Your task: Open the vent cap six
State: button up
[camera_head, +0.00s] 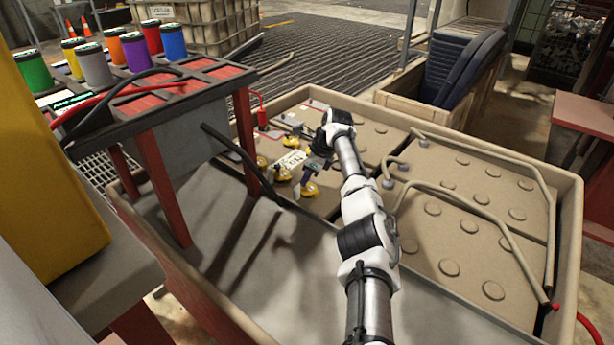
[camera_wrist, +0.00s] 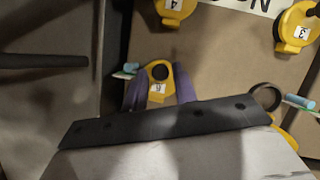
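Vent cap six (camera_wrist: 158,90) is a yellow cap with a dark round spot and a white label "6", in the wrist view. The purple fingers of my gripper (camera_wrist: 158,92) stand close on both sides of it. Whether they press on the cap or stand just open around it, I cannot tell. In the head view my gripper (camera_head: 312,172) reaches down over the engine deck, by a yellow cap (camera_head: 309,190) whose number is too small to read. My gripper's black bar hides the area below the cap in the wrist view.
Cap "4" (camera_wrist: 172,10) and cap "3" (camera_wrist: 296,28) are near, with a white lettered plate (camera_wrist: 240,4) between them. Pipes (camera_head: 470,210) cross the beige deck at right. A red-legged stand (camera_head: 170,170) with colored cans is at left.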

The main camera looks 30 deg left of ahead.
aim_at(314, 191)
grip_shut()
jog(key=shift+r+p, duration=0.2)
jog(key=shift+p, duration=0.5)
jog(key=p, duration=0.3)
jog(key=y+p, duration=0.1)
jog(key=p, duration=0.1)
jog(key=shift+s+d+r+p, duration=0.15)
jog(key=shift+d+r+p, duration=0.15)
jog(key=shift+r+p, duration=0.1)
jog(key=y+p, duration=0.1)
jog(key=p, duration=0.1)
jog(key=d+y+p, duration=0.1)
jog(key=p, duration=0.2)
jog(key=d+y+p, duration=0.1)
jog(key=y+p, duration=0.1)
jog(key=shift+s+d+y+p, duration=0.15)
jog(key=shift+y+p, duration=0.2)
jog(key=shift+y, duration=0.05)
jog(key=shift+d+n+t+y+b, duration=0.25)
jog(key=shift+d+y, duration=0.25)
jog(key=shift+y, duration=0.4)
jog(key=shift+d+n+t+y+b, duration=0.2)
jog(key=shift+d+y, duration=0.25)
jog(key=shift+y, duration=0.45)
